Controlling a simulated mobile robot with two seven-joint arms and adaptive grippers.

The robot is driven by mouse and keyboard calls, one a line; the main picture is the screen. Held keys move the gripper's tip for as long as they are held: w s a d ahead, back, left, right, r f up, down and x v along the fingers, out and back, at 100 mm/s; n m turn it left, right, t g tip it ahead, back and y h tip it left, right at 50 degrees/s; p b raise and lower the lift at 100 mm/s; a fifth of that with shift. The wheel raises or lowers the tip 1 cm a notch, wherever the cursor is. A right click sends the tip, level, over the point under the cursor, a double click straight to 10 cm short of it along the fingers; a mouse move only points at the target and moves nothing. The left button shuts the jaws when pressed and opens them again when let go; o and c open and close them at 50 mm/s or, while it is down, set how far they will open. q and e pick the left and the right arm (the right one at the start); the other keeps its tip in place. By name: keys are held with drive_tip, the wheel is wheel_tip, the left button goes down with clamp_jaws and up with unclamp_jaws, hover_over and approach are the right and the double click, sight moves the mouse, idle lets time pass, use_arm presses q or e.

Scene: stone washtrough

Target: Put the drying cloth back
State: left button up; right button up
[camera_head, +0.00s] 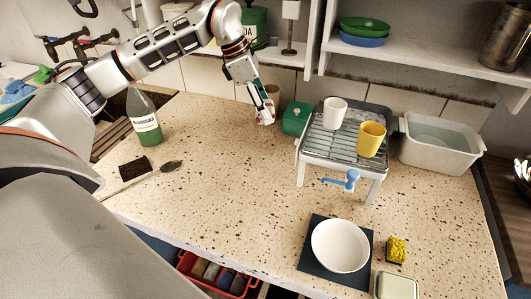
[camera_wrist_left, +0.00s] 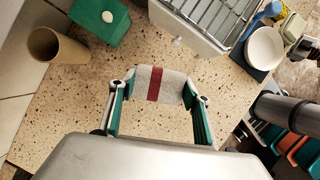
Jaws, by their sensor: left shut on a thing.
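The drying cloth (camera_wrist_left: 155,86) is a white piece with a dark red stripe, held between the fingers of my left gripper (camera_wrist_left: 157,92) in the left wrist view. In the head view my left gripper (camera_head: 264,108) points down over the back of the speckled counter, shut on the cloth (camera_head: 266,119), which shows as a small white and red patch. I cannot tell whether the cloth touches the counter. The gripper is in front of a brown cup (camera_head: 273,92) and left of a green box (camera_head: 296,118).
A dish rack (camera_head: 343,156) with a white cup (camera_head: 334,111) and a yellow cup (camera_head: 371,140) stands right of the green box. A grey basin (camera_head: 437,146) is beyond it. A green bottle (camera_head: 144,116) stands at the left. The counter's middle is clear.

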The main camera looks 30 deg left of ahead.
sight(270, 158)
use_arm(q)
wheel_tip(270, 158, down, 16)
drive_tip(key=shift+r+b, duration=0.25)
drive_tip(key=shift+b, duration=0.3)
drive_tip(key=shift+f, duration=0.1)
drive_tip(key=o, duration=1)
drive_tip(key=shift+r, duration=0.35)
drive_tip(key=p+v, duration=0.1)
drive_tip(key=v, duration=1)
drive_tip(key=shift+a+r, duration=0.1)
drive_tip(key=shift+r, duration=0.15)
drive_tip(key=shift+s, duration=0.1)
